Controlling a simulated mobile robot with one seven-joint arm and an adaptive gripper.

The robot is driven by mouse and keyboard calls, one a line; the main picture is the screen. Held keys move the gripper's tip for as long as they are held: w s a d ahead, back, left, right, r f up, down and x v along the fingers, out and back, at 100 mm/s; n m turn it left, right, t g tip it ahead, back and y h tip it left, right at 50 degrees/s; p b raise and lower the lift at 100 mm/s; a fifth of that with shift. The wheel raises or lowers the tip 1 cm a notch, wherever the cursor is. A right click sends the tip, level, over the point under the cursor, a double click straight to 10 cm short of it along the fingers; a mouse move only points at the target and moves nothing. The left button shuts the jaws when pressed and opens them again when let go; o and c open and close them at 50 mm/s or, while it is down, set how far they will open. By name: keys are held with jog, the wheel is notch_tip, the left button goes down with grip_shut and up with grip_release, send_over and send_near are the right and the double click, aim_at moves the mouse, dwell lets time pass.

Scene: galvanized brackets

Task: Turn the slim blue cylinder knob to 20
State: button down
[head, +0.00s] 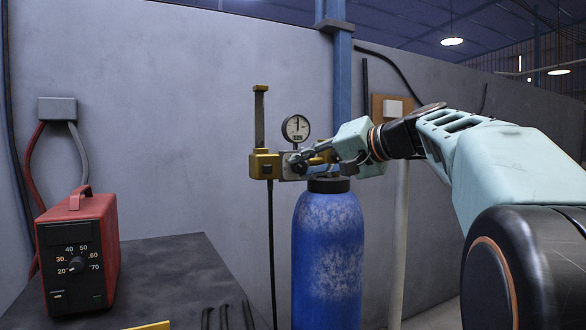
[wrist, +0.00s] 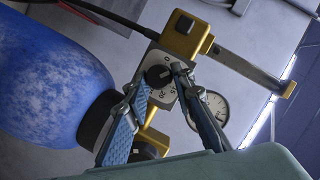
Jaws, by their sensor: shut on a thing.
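The slim blue cylinder (head: 327,255) stands upright with a black collar on top; its scuffed blue side fills the left of the wrist view (wrist: 45,85). Above it is a brass regulator (head: 264,165) with a grey numbered plate. The small dark round knob (wrist: 158,76) sits on that plate, with a light pointer mark; the numbers are partly covered, so I cannot tell its exact setting. My gripper (wrist: 164,75) is shut on the knob, one finger on each side. In the head view my gripper (head: 300,163) hides the knob.
A round gauge (head: 296,128) stands just above my gripper. A brass-ended upright bar (head: 260,118) rises at the regulator's left. A red box (head: 78,250) with its own dial sits on a dark bench (head: 165,275) at left. A black hose (head: 271,240) hangs from the regulator.

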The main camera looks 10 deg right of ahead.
jog(key=m+y, duration=0.1)
jog(key=m+b, duration=0.1)
jog(key=m, duration=0.1)
jog(key=m+t+y+b, duration=0.1)
jog(key=m, duration=0.1)
jog(key=shift+d+f+y, duration=0.15)
jog(key=shift+f+y, duration=0.15)
jog(key=m+b, duration=0.1)
jog(key=m, duration=0.1)
jog(key=m+t+b, duration=0.1)
jog(key=m, duration=0.1)
jog(key=m+t+y+b, duration=0.1)
jog(key=m+b, duration=0.1)
jog(key=shift+f, duration=0.3)
jog(key=m+t+b, duration=0.1)
jog(key=m, duration=0.2)
jog(key=m+t+b, duration=0.1)
jog(key=m, duration=0.1)
jog(key=shift+a+f+m+b, duration=0.15)
jog(key=shift+a+m+b, duration=0.05)
jog(key=shift+m+b, duration=0.2)
jog(key=m+t+h+b, duration=0.1)
jog(key=m, duration=0.2)
jog(key=m+t+h+b, duration=0.1)
jog(key=m, duration=0.2)
jog(key=shift+s+a+t, duration=0.1)
jog(key=shift+t, duration=0.2)
jog(key=shift+m, duration=0.4)
jog(key=c, duration=1.7)
grip_release()
